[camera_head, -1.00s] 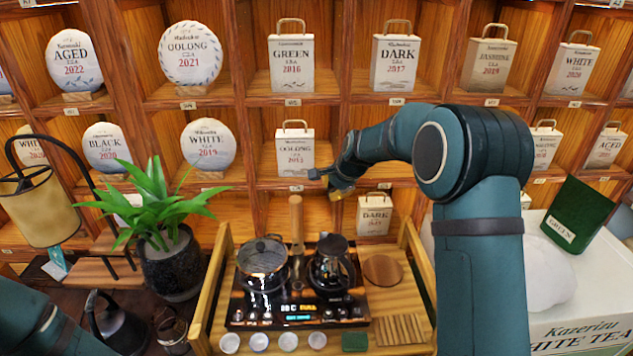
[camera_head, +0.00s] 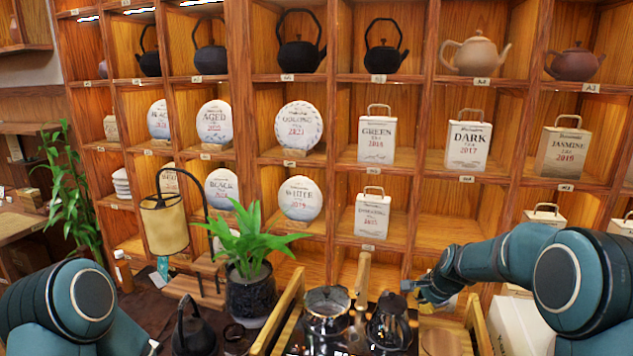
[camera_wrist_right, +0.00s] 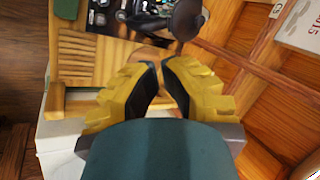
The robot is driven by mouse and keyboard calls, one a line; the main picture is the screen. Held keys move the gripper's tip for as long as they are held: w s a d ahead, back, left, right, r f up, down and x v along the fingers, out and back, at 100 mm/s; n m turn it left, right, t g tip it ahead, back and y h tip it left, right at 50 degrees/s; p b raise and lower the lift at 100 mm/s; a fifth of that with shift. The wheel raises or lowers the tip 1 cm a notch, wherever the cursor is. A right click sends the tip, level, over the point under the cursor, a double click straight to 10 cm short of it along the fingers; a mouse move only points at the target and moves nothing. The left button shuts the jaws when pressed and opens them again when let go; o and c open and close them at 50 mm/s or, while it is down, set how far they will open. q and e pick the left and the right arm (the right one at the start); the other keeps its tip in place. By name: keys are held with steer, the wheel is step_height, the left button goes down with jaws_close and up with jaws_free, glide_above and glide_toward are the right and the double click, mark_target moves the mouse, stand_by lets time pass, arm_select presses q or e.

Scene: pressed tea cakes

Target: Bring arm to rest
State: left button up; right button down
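My right arm (camera_head: 510,258) comes in from the right in the head view. Its yellow and black gripper (camera_head: 424,292) hangs in front of the lowest shelf row, right of the stove tray, and looks empty. In the right wrist view the gripper's fingertips (camera_wrist_right: 158,63) nearly meet, with nothing seen between them. My left arm (camera_head: 72,302) shows only as a bent link at the lower left; its gripper is out of view.
A wooden tray (camera_head: 287,305) with a pot (camera_head: 326,306) and a dark kettle (camera_head: 392,318) lies just left of the right gripper. A potted plant (camera_head: 250,285) and a lamp (camera_head: 166,224) stand left. Shelves (camera_head: 335,160) with tea cakes, boxes and teapots fill the back.

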steer(key=s+a+f+n+g+b, duration=0.1)
steer(key=s+a+f+n+b, duration=0.2)
steer(key=f, duration=0.7)
steer(key=s+a+f+n+g, duration=0.15)
steer(key=s+a+f, duration=0.35)
steer(key=f, duration=0.5)
arm_select(q)
step_height(320, 180, down, 10)
steer(key=b, duration=0.4)
steer(key=shift+w+r+b, duration=0.15)
steer(key=shift+w+b, duration=0.25)
arm_select(e)
steer(key=s+a+f+n, duration=0.2)
steer(key=s+f, duration=0.2)
steer(key=s, duration=0.3)
steer(key=s+a+f+n+g+y, duration=0.1)
steer(key=s+a+f+n, duration=0.2)
steer(key=s, duration=0.4)
steer(key=s+a+f+n+y, duration=0.1)
steer(key=s+a+f+n, duration=0.2)
steer(key=s, duration=0.4)
steer(key=shift+s+a+f, duration=0.2)
steer(key=shift+s+f, duration=0.2)
steer(key=shift+f, duration=0.4)
arm_select(q)
steer(key=shift+d, duration=0.1)
arm_select(e)
steer(key=shift+y, duration=0.3)
